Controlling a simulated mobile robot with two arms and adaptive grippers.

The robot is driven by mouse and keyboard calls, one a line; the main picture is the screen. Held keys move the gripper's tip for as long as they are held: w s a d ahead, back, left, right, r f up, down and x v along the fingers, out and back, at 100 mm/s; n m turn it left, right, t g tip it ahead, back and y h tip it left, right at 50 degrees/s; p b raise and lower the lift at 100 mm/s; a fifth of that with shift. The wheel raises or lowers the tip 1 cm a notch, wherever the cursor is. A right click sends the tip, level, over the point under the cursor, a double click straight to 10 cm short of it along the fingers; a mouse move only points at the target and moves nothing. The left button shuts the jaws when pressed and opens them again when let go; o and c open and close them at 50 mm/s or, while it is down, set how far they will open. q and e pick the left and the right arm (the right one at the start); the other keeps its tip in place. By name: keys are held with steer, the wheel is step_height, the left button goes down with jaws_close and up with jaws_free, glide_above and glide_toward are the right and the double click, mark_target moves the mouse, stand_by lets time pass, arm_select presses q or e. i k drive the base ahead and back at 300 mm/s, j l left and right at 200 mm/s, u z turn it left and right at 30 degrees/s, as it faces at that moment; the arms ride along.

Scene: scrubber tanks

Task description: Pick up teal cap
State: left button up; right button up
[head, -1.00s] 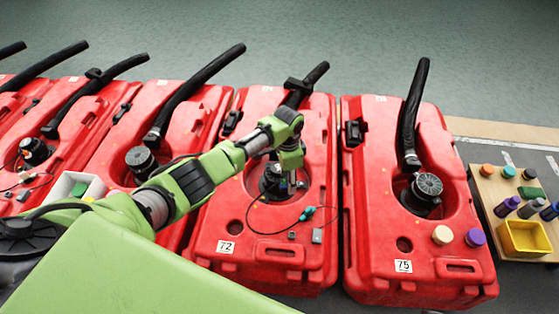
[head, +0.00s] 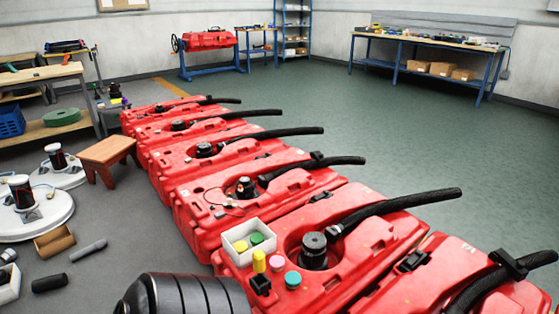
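A teal cap (head: 292,280) lies on top of the near red tank (head: 330,283), close to its front edge. Neither of my grippers is in view. A dark ribbed part at the bottom edge looks like my own arm, and no fingers show on it.
A white box (head: 233,255) on the same tank holds yellow and green caps. More red tanks with black hoses run back to the left. A wooden stool (head: 107,152) and white round bases stand on the left floor. The green floor (head: 420,150) on the right is clear.

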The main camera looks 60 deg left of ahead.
mark_target(292, 280)
steer(key=k+l+u, duration=0.1)
steer(key=u, duration=1.7)
steer(key=z, duration=1.1)
steer(key=u, duration=1.15)
